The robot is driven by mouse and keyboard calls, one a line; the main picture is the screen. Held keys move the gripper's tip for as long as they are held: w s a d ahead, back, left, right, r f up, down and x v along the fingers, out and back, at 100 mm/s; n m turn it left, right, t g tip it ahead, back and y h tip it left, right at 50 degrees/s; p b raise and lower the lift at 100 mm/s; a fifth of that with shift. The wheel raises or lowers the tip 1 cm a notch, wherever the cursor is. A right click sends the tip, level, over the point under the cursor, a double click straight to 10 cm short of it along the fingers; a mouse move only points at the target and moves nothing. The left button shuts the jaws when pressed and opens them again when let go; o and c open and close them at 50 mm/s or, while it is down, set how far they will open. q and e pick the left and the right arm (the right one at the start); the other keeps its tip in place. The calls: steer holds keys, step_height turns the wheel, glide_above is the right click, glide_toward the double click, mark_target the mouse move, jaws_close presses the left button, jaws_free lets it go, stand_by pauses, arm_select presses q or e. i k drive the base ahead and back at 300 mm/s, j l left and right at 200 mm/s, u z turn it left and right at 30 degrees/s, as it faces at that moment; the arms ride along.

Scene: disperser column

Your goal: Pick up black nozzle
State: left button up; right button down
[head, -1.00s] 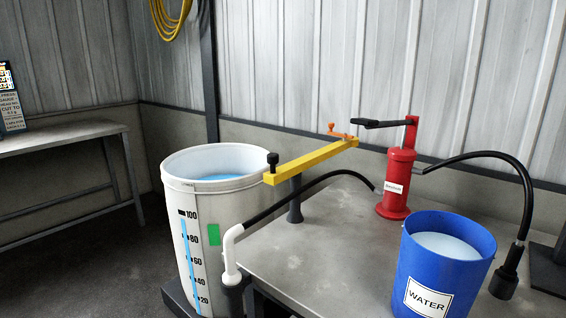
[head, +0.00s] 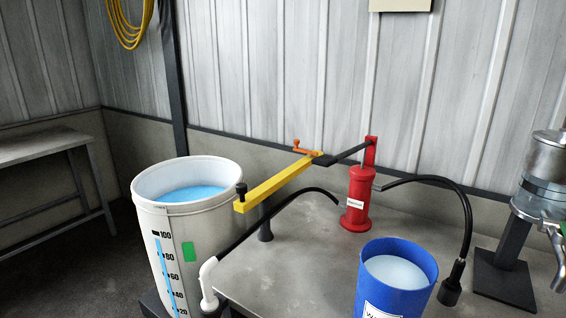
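The black nozzle (head: 452,284) hangs at the end of a curved black hose (head: 462,205) on the right of the grey table. It is just right of the blue bucket (head: 397,283), apart from it and outside it. The hose runs from the red hand pump (head: 357,198), which stands on the table with its dark lever out to the left. The bucket holds pale liquid, and its label is partly cut off by the lower edge. Neither of my grippers is in view.
A white graduated tank (head: 185,235) with blue liquid stands left. A yellow arm (head: 280,185) on a dark post reaches to it. A white hooked pipe (head: 207,283) hangs at the table's left edge. A metal dispenser (head: 540,180) on a dark stand is right. The table (head: 300,255) is clear in the middle.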

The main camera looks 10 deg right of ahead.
mark_target(452, 283)
steer(key=z, duration=1.3)
